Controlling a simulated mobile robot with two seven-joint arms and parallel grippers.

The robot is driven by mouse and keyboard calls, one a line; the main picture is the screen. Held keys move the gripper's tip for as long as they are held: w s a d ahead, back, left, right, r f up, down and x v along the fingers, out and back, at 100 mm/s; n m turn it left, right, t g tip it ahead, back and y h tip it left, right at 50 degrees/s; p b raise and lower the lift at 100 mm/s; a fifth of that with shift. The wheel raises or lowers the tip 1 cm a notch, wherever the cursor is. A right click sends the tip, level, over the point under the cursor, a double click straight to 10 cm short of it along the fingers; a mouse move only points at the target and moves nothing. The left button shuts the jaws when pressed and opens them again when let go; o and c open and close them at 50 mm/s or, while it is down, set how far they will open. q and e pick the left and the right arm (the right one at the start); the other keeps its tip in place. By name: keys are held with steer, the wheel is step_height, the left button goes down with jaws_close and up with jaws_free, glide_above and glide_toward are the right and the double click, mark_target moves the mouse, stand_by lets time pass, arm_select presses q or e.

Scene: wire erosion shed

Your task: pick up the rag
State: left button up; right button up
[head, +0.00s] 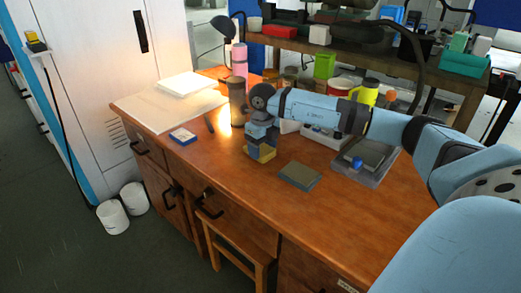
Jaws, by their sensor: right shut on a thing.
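My right arm reaches in from the right over the wooden desk. My right gripper (261,146) points down and is shut on a small yellow thing (262,154) at or just above the desk top. Most of this thing is hidden by the gripper, and I cannot tell for sure whether it is the rag. A flat grey-green folded piece (300,175), which could also be a rag, lies on the desk to the right of the gripper, apart from it. My left gripper is not in view.
The desk (240,185) is clear in front. A blue and white box (183,136), a white board (170,108) and a dark cylinder (237,100) stand left of the gripper. A grey tray (350,178) lies right, under my arm. A stool (228,232) stands below the front edge.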

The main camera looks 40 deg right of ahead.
mark_target(263, 149)
steer(key=shift+r, duration=0.1)
steer(key=shift+r, duration=0.2)
arm_select(q)
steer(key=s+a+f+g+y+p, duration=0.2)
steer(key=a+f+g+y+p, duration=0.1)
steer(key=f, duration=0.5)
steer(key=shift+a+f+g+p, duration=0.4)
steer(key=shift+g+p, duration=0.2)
steer(key=shift+p, duration=0.3)
arm_select(e)
step_height(263, 149, up, 20)
steer(key=shift+f, duration=0.25)
steer(key=shift+o, duration=1.3)
steer(key=shift+c, duration=1)
